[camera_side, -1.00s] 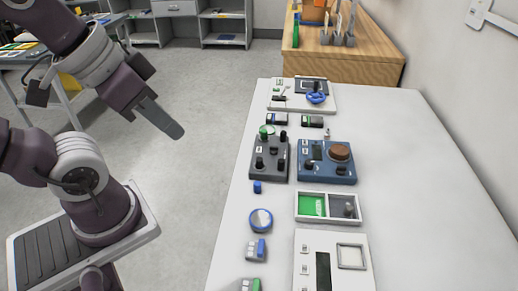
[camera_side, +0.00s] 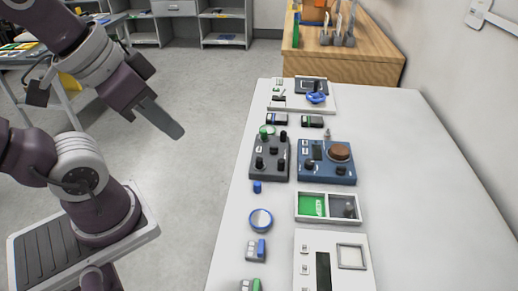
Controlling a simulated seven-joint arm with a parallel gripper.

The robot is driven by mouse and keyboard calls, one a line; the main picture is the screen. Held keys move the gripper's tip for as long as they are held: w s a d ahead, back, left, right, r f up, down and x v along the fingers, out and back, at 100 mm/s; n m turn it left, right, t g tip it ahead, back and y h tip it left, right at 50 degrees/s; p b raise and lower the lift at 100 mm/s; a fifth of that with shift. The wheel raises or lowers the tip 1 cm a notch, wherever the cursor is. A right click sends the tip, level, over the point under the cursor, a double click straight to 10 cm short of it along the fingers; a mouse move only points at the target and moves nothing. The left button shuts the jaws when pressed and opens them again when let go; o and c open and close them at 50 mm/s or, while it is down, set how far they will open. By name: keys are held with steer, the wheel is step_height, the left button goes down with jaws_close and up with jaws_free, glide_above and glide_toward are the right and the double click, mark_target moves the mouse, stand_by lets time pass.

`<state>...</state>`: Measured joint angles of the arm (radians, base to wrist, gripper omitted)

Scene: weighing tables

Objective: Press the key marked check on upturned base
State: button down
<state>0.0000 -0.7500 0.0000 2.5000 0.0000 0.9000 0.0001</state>
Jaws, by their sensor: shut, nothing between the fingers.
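My gripper (camera_side: 176,131) is shut and empty. It hangs over the floor to the left of the white table (camera_side: 400,150), apart from everything on it. A dark grey device (camera_side: 269,159) with several black knobs and a green part on top stands on the table. A blue device (camera_side: 326,161) with a round brown top and black knobs stands just right of it. No marking reading check can be made out at this size, so I cannot tell which thing is the upturned base or its key.
A divided tray (camera_side: 329,192) with a green panel, a blue-rimmed round dish (camera_side: 261,220) and a white panel (camera_side: 306,246) are nearer the front. A white board (camera_side: 325,104) with a blue item lies at the back. The table's right side is clear.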

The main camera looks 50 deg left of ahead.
steer(key=shift+w, duration=0.1)
stand_by(0.4)
steer(key=n+t, duration=0.4)
steer(key=n, duration=0.4)
glide_above(256, 151)
step_height(256, 151, down, 19)
steer(key=shift+w+a, duration=0.1)
steer(key=shift+w, duration=0.05)
steer(key=shift+f, duration=4.45)
steer(key=shift+f, duration=0.4)
